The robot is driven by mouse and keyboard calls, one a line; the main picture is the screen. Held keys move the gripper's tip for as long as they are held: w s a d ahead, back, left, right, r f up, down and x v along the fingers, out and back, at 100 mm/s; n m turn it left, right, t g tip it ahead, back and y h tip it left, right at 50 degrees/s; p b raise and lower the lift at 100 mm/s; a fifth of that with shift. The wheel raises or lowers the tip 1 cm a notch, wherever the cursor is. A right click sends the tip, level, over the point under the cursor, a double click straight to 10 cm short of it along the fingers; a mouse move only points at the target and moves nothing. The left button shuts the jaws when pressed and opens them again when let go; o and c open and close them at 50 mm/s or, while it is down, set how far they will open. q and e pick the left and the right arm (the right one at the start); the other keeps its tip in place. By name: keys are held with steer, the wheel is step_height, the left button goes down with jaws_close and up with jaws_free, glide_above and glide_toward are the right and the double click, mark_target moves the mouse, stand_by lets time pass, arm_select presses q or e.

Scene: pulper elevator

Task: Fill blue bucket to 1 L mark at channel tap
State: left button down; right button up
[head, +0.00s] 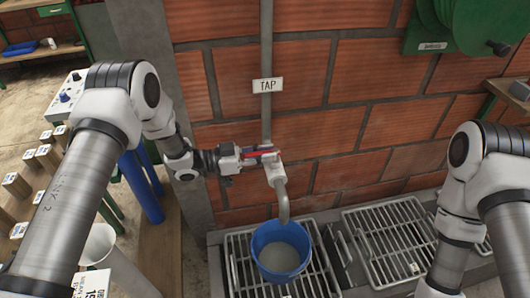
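The blue bucket (281,272) stands upright on a metal grate under the tap spout (283,205). Its inside shows a flat greyish surface; I cannot tell whether this is water or the bare bottom, and no litre mark is readable. No clear stream shows at the spout. The tap is on a vertical pipe against the brick wall, under a "TAP" sign (267,85). My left gripper (250,157) is at the tap's red lever (262,153), touching or very close; its finger gap is too small to read. My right arm comes in at the right; its gripper is out of view.
More metal grates (392,240) lie to the right of the bucket. A green hose reel (465,25) hangs at upper right. A wooden bench with labelled blocks (48,157), a white jug (100,243) and blue tubes (140,187) are on the left.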

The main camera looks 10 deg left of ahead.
arm_select(q)
steer(key=shift+s+n+t, duration=0.1)
steer(key=shift+n+t, duration=0.2)
steer(key=shift+t, duration=0.1)
steer(key=t, duration=0.1)
steer(key=n+t+y, duration=0.2)
steer(key=shift+s+d, duration=0.25)
steer(key=shift+s+d+n+t+y+b, duration=0.1)
steer(key=shift+n+t+y+b, duration=0.1)
steer(key=shift+n+t+y, duration=0.6)
steer(key=shift+s+d+n+t+y+b, duration=0.1)
steer(key=shift+n+t+y+b, duration=0.05)
steer(key=shift+n+t+y, duration=0.6)
steer(key=shift+y, duration=0.25)
steer(key=c, duration=1)
jaws_free()
steer(key=shift+c, duration=0.2)
steer(key=v, duration=1.2)
